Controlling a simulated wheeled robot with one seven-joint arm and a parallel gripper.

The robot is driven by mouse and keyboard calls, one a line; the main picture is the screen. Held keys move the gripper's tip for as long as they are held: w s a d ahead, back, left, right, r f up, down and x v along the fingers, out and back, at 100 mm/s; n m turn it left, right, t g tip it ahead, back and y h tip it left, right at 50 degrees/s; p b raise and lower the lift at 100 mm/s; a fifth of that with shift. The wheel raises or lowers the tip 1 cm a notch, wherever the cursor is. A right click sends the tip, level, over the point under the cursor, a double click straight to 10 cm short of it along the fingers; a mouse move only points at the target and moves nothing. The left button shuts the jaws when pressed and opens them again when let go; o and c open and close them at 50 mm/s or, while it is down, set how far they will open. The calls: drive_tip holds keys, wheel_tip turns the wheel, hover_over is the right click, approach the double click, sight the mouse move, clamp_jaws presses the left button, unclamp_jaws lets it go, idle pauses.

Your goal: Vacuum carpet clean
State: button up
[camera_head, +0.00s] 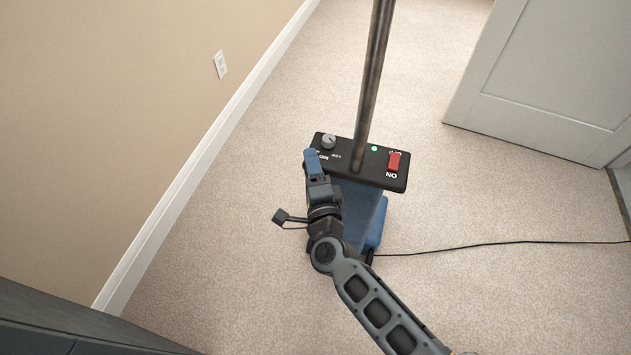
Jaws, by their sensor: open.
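The vacuum (397,179) stands upright on the beige carpet (300,90). Its black top panel has a grey knob (329,141) at the left, a lit green light (374,148) and a red switch (394,162) with "ON" printed near it. A dark metal pole (372,80) rises from the panel, and the blue body is below it. My gripper (314,163) is over the left end of the panel, just below the knob, and hides part of the panel and body. Its jaws hold nothing that I can see. Whether it touches the panel cannot be told.
A black cord (500,243) runs right from the vacuum across the carpet. A beige wall with a white baseboard (200,176) and an outlet (220,65) is at the left. A grey-white door (550,80) stands at the upper right. Carpet around the vacuum is otherwise clear.

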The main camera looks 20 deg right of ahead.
drive_tip(key=shift+w, duration=0.7)
drive_tip(key=shift+d, duration=0.1)
drive_tip(key=shift+c, duration=0.2)
clamp_jaws()
idle(0.8)
